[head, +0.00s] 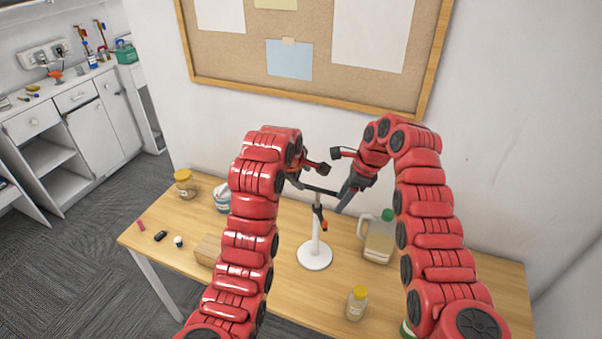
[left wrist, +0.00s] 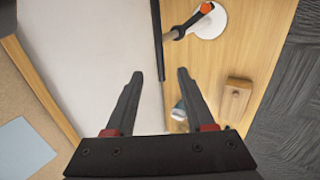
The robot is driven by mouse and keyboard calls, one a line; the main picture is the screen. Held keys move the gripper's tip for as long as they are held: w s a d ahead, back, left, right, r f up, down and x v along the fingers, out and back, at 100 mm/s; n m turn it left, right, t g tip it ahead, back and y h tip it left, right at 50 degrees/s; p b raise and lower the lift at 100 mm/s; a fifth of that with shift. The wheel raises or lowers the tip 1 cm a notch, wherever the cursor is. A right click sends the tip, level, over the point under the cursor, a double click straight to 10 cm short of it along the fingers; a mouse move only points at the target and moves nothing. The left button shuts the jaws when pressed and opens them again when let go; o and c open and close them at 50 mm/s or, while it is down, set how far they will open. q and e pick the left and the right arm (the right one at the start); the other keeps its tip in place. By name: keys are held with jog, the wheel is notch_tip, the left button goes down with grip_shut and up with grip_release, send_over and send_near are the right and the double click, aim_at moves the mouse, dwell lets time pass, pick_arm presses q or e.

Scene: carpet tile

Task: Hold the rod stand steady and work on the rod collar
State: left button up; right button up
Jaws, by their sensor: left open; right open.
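The rod stand (head: 314,255) stands upright on the table, with a round white base and thin rod. Its rod collar (head: 321,222), dark with an orange part, sits partway up. A dark bar (head: 322,190) crosses the rod's top; it shows in the left wrist view (left wrist: 156,40). My left gripper (head: 301,182) is open near the bar's left end. In the left wrist view its fingertips (left wrist: 160,74) lie either side of the bar's end; contact cannot be told. The base (left wrist: 208,22) shows there too. My right gripper (head: 345,200) is open, right of the rod, above the collar.
A jug with a green cap (head: 379,242) stands right of the stand, a yellow-capped bottle (head: 356,305) in front. A wooden block (head: 207,250), a pale container (head: 222,198) and a yellow-lidded jar (head: 185,184) are left. A corkboard (head: 240,70) hangs behind.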

pick_arm(q)
jog(key=x, duration=1.5)
jog(key=shift+w+f, duration=0.15)
jog(key=shift+w, duration=0.1)
jog(key=shift+a, duration=0.1)
jog(key=shift+f, duration=0.1)
grip_shut()
dwell(0.8)
